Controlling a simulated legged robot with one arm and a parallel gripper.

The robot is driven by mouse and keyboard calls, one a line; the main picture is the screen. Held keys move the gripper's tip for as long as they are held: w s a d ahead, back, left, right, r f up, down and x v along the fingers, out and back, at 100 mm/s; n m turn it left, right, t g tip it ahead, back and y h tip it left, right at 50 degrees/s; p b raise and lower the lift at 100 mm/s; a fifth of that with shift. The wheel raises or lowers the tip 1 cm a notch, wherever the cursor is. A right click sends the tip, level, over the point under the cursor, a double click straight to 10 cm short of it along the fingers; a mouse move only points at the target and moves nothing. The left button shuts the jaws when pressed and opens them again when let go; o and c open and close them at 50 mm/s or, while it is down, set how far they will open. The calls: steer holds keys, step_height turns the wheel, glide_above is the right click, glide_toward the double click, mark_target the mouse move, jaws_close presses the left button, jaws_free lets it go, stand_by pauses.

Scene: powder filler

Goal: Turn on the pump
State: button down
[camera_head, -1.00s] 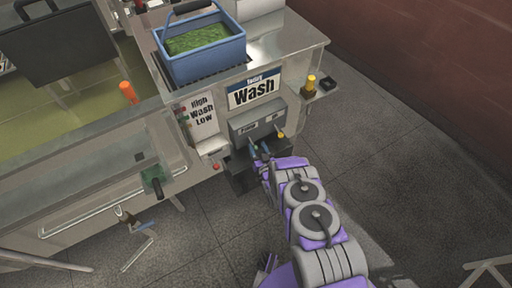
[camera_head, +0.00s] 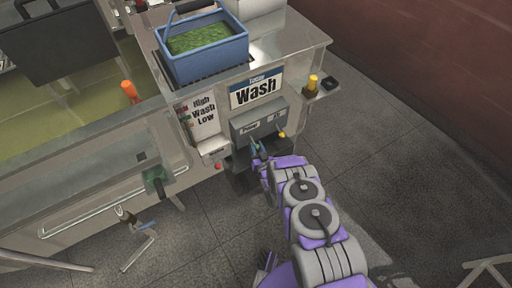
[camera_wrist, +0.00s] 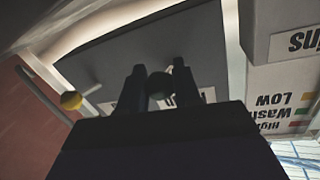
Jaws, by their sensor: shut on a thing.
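The grey control box (camera_head: 258,121) is fixed on the front of the metal machine, below the "Today Wash" sign. Its left label appears to read "Pump". My gripper (camera_head: 257,149) is at the box's lower left, under that label. In the wrist view, which is upside down, my gripper (camera_wrist: 160,84) is shut on a dark round-ended switch lever (camera_wrist: 159,87) between its fingers. A second lever with a yellow tip (camera_wrist: 70,100) stands apart from my gripper. Its tip (camera_head: 282,135) also shows at the box's right in the head view. The held lever is mostly hidden in the head view.
A blue crate (camera_head: 207,62) of green material sits on the machine top. The "High Wash Low" panel (camera_head: 202,114) is left of the box. A yellow-topped post (camera_head: 312,83) stands to the right. The floor at right is open.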

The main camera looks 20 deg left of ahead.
mark_target(256, 145)
steer(key=g+h+p, duration=0.1)
steer(key=r+g+p, duration=0.1)
steer(key=p, duration=0.1)
steer(key=shift+s+d+r+n+h+p, duration=0.1)
steer(key=shift+s+r+n+h+p, duration=0.2)
steer(key=shift+h, duration=0.1)
steer(key=shift+d+r+g+p, duration=0.1)
steer(key=shift+g+p, duration=0.25)
steer(key=shift+g, duration=0.05)
steer(key=shift+w+a+r+n+g+h+p, duration=0.15)
steer(key=shift+r+g+h+p, duration=0.3)
steer(key=shift+g+h+p, duration=0.25)
steer(key=shift+s+a+r+n+g+h+p, duration=0.15)
steer(key=shift+r+g+h+p, duration=0.3)
steer(key=shift+g+h, duration=0.3)
steer(key=shift+w+d+h, duration=0.1)
steer(key=shift+w+h, duration=0.05)
steer(key=shift+h, duration=0.1)
steer(key=c, duration=0.8)
jaws_free()
steer(key=shift+w, duration=0.1)
steer(key=shift+r, duration=0.1)
steer(key=p+v, duration=0.2)
steer(key=v, duration=1.5)
steer(key=shift+s+d+p, duration=0.15)
steer(key=shift+s+p, duration=0.05)
steer(key=shift+p, duration=0.15)
